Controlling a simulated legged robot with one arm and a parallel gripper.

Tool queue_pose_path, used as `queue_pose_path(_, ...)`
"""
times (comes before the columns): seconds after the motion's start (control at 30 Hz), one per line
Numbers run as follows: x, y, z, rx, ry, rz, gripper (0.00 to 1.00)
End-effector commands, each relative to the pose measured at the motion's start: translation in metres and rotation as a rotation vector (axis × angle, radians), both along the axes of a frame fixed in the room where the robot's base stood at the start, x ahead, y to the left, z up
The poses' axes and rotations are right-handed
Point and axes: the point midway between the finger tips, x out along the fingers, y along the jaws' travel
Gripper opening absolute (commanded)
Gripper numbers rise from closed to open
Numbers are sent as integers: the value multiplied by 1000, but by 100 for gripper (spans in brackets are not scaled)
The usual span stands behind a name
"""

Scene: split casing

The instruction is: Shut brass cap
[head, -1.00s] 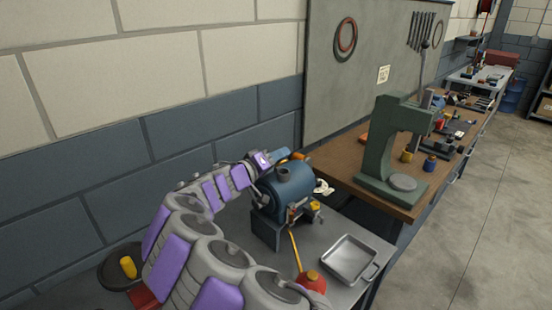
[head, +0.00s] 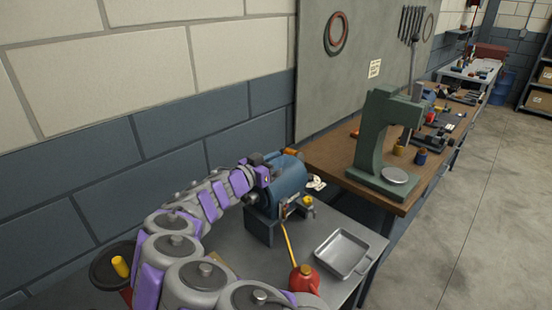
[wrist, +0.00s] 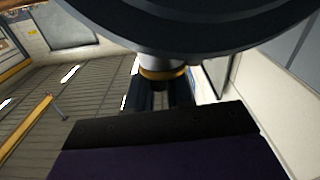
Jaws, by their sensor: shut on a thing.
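The blue-grey casing (head: 289,182) is a rounded drum on a dark stand on the grey bench, in the middle of the head view. Its dark round underside or rim (wrist: 190,25) fills the top of the wrist view. A brass cap (wrist: 163,73) shows as a gold ring below a pale neck on it. My gripper (wrist: 161,93) has its two dark fingers on either side of the brass cap and is shut on it. In the head view my gripper (head: 268,165) is at the top left of the casing, and the cap is hidden there.
An oil can (head: 304,279) with a long yellow spout and a metal tray (head: 343,254) stand in front of the casing. A green press (head: 378,145) stands on the wooden bench (head: 335,160) to the right. The block wall is close behind my arm.

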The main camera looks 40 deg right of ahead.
Motion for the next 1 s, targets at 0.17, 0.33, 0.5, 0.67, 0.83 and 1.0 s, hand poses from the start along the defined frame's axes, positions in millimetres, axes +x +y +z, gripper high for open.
queue_pose_path(0.17,1,1,-3,9,-56,6,0)
queue_pose_path(0.33,0,1,-4,14,-81,5,0)
queue_pose_path(0.5,0,1,-5,15,-85,5,0)
queue_pose_path(0.67,0,1,-5,15,-85,4,0)
queue_pose_path(0.83,-1,1,-5,15,-85,4,29)
queue_pose_path(1.0,-1,1,-4,14,-84,4,29)
